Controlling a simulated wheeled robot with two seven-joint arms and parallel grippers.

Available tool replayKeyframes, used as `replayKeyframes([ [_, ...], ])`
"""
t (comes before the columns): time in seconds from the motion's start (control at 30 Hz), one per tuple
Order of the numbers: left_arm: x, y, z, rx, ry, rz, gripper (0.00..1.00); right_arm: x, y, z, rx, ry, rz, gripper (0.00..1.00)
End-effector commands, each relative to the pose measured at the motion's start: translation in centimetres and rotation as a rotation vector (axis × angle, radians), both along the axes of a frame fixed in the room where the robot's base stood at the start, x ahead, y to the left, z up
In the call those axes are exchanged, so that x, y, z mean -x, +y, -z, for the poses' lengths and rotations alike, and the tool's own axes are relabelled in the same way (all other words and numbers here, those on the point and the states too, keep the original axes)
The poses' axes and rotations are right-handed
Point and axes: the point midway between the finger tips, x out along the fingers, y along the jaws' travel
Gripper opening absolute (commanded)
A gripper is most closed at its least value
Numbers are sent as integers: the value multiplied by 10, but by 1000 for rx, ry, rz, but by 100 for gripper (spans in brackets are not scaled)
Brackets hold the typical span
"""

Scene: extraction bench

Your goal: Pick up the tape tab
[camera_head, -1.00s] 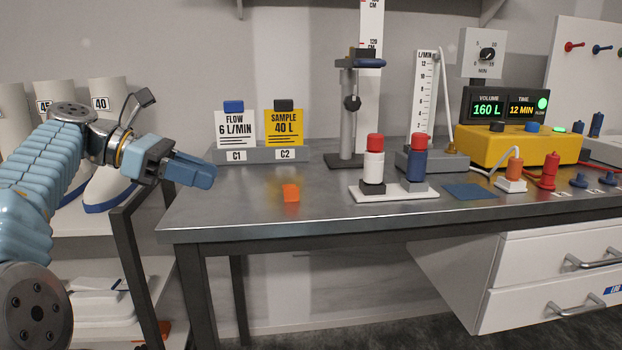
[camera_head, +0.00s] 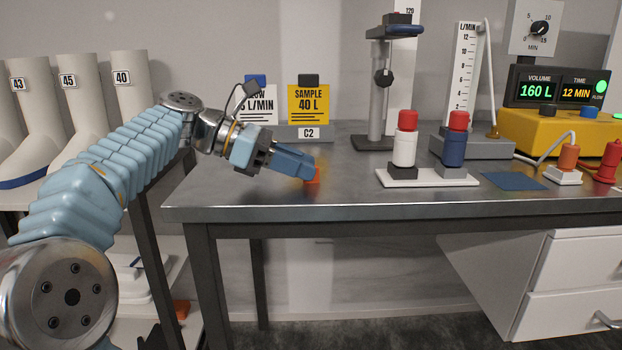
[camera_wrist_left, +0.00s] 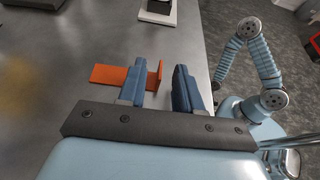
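The tape tab is a small orange piece on the bench top; in the head view only part of the tape tab (camera_head: 313,177) shows, below and beside my fingertips. In the left wrist view the tape tab (camera_wrist_left: 108,75) has a flat part lying left of the fingers and a raised end. My left gripper (camera_head: 306,168) is low over the bench at the tab. In the wrist view my left gripper (camera_wrist_left: 160,66) is open, with one blue finger over the flat part. The raised end stands between the fingers, apart from the right one. My right gripper is too small to judge in the wrist view.
A white plate (camera_head: 440,181) with a white and a blue red-capped bottle stands right of the gripper. A blue mat (camera_head: 514,181) lies farther right. The bench's front edge (camera_head: 330,211) is close; bare metal lies around the tab.

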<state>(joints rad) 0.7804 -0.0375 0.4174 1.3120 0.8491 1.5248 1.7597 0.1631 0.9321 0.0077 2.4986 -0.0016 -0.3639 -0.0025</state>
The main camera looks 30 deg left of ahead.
Motion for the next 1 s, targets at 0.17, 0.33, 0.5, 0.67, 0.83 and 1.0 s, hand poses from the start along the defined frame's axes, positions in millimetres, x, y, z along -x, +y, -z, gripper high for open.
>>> replayKeyframes([
  [0.17, -10, -18, 10, 2, 1, 0, 34, -1, -2, 5, 2, -2, 3, 0],
  [0.33, -12, -19, 10, 1, 0, -1, 34, -1, -2, 5, 2, -2, 3, 0],
  [0.5, -11, -19, 10, 1, 0, -1, 20, -1, -2, 5, 2, -1, 3, 0],
  [0.67, -11, -19, 10, 1, 0, -1, 0, -1, -1, 5, 2, -1, 3, 0],
  [0.83, -11, -19, 10, 1, 0, -1, 0, -1, -1, 5, 2, -1, 3, 0],
  [1.0, -11, -19, 10, 1, 0, -1, 0, -1, -1, 5, 2, -1, 3, 0],
])
